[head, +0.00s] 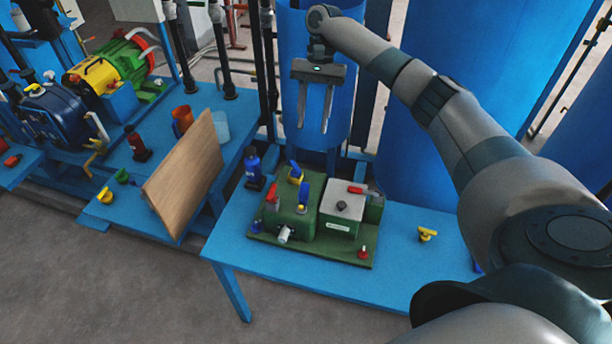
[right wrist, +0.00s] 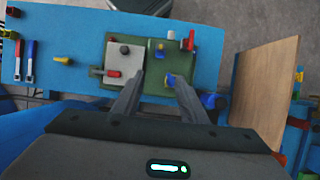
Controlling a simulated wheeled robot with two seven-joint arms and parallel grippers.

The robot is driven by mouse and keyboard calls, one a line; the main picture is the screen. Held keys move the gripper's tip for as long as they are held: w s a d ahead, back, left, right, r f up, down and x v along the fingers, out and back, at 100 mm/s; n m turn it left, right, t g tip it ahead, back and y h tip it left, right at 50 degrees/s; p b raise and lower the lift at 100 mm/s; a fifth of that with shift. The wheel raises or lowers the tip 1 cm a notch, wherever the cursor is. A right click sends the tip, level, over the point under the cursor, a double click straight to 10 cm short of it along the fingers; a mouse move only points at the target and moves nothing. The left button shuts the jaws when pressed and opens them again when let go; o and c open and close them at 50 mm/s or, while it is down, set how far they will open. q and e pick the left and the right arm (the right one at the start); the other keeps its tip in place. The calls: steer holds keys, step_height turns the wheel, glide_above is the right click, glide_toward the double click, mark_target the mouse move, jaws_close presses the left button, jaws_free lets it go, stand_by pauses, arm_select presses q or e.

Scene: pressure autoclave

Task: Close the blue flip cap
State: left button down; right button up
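A green machine (head: 318,243) stands on the blue bench. At its back, a blue flap (head: 293,168) stands raised and tilted beside a yellow part; I take this for the blue flip cap. It also shows in the right wrist view (right wrist: 172,79), near the right-hand fingertip. A second blue piece (head: 303,193) with a yellow base sits in front of it. My right gripper (head: 313,120) is open and empty, pointing down above and behind the machine. Its two fingers are apart in the right wrist view (right wrist: 160,80). My left gripper is not in view.
A blue bottle (head: 252,165) stands left of the machine. A wooden board (head: 187,175) leans upright further left. A red lever (head: 271,196) and a grey block (head: 343,202) are on the machine. A yellow valve (head: 427,234) lies right. Blue tanks stand behind.

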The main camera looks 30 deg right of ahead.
steer(key=p, duration=0.5)
glide_above(304, 192)
steer(key=w+d, duration=0.2)
step_height(304, 192, down, 14)
steer(key=shift+p+x, duration=0.3)
steer(key=shift+x, duration=0.45)
steer(key=shift+s, duration=0.1)
jaws_close()
steer(key=shift+r, duration=0.1)
